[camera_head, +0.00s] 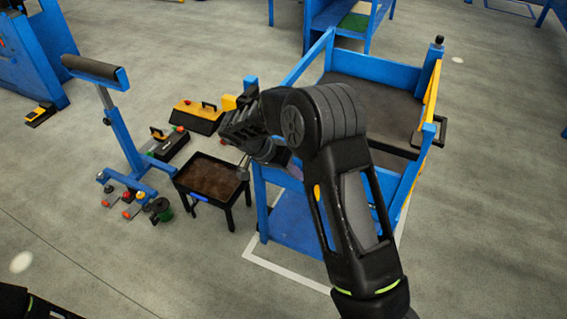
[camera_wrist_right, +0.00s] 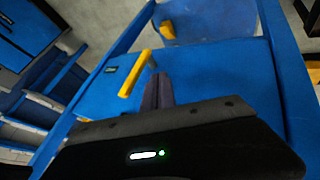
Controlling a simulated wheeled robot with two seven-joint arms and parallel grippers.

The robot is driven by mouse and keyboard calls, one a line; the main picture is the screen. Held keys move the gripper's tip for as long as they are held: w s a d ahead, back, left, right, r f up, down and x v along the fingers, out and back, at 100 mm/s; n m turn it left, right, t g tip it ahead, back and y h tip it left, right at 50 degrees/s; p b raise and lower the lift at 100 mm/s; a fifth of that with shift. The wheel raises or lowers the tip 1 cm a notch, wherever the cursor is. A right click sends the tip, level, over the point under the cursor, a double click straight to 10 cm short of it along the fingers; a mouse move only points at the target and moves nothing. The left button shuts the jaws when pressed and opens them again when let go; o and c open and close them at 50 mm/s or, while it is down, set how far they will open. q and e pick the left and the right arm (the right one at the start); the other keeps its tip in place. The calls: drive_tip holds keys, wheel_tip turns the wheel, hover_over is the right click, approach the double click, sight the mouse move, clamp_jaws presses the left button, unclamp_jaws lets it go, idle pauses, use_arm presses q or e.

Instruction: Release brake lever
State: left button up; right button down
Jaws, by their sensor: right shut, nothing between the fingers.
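A blue cart (camera_head: 310,62) with a dark top stands right of centre in the head view. My right arm reaches across its near side. My right gripper (camera_head: 238,128) is at the cart's left corner, by a blue post with a small yellow part (camera_head: 230,102). In the right wrist view its dark fingers (camera_wrist_right: 157,92) are shut with nothing between them. A yellow lever-like bar (camera_wrist_right: 137,74) on a blue panel lies just left of the fingertips; I cannot tell whether they touch. Another yellow piece (camera_wrist_right: 167,30) is farther up. My left gripper is out of view.
A small dark table (camera_head: 213,178) stands left of the cart. Beside it are a blue roller stand (camera_head: 125,140), a yellow toolbox (camera_head: 198,117) and a dark toolbox (camera_head: 170,147). A black handle (camera_head: 440,130) sticks out at the cart's right. Open floor lies at the front left.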

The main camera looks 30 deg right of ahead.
drive_tip(key=shift+s+d+r, duration=0.1)
drive_tip(key=shift+s+d, duration=0.35)
drive_tip(key=shift+s, duration=0.2)
drive_tip(key=shift+s+d+r, duration=0.1)
drive_tip(key=shift+s+d, duration=0.3)
drive_tip(key=shift+s, duration=0.2)
drive_tip(key=shift+s+d+t+b, duration=0.15)
drive_tip(key=shift+s+t+b, duration=0.1)
drive_tip(key=shift+t+b, duration=0.05)
